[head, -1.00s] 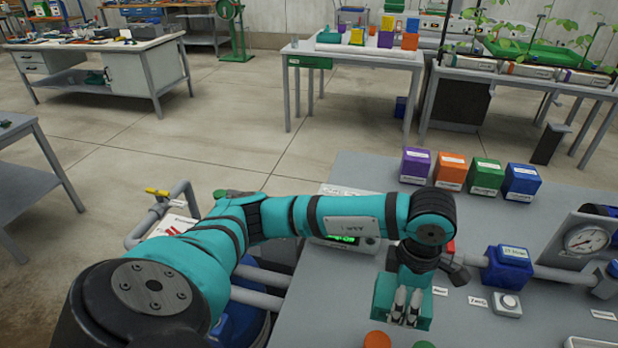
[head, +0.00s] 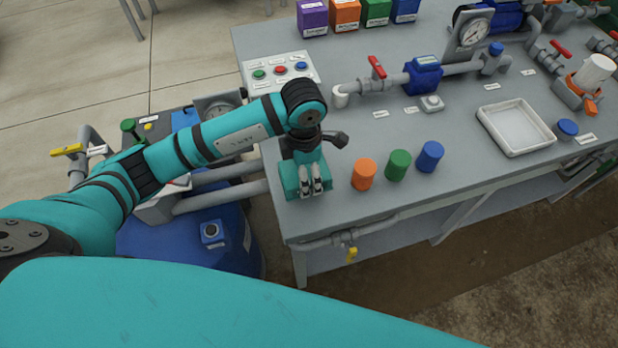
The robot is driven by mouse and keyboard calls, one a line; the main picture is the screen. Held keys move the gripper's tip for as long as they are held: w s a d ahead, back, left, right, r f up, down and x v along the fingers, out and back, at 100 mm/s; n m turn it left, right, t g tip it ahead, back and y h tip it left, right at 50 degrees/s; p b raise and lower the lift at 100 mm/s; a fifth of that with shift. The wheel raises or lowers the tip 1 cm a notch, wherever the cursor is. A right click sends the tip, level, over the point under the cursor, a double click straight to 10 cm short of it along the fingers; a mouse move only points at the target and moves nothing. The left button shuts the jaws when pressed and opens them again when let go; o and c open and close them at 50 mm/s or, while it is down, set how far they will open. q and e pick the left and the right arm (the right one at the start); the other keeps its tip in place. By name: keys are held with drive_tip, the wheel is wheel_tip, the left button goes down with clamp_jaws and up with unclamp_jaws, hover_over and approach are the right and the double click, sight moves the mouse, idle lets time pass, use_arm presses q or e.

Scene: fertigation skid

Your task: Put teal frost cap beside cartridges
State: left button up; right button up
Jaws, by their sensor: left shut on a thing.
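The teal frost cap (head: 290,180) is a blocky teal piece at the front left corner of the grey bench. My left gripper (head: 318,190) points down and is shut on it; the fingers hide part of the cap. I cannot tell whether the cap touches the bench top. Just to its right stand three upright cylinders, which look like the cartridges: orange (head: 364,174), green (head: 398,165) and blue (head: 430,156). A small gap separates the cap from the orange one. My right gripper is not in view.
Behind the gripper are a button panel (head: 278,72) and a pipe with a red-handled valve (head: 377,67). A white tray (head: 515,127) lies to the right. Labelled boxes, such as the purple one (head: 313,18), stand at the back. Bench between blue cylinder and tray is clear.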

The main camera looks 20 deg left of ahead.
use_arm(q)
wheel_tip(320, 180, down, 4)
drive_tip(key=shift+s+r+p, duration=0.1)
drive_tip(key=shift+r+p, duration=0.05)
drive_tip(key=shift+p, duration=0.15)
drive_tip(key=shift+f, duration=0.3)
drive_tip(key=o, duration=1.2)
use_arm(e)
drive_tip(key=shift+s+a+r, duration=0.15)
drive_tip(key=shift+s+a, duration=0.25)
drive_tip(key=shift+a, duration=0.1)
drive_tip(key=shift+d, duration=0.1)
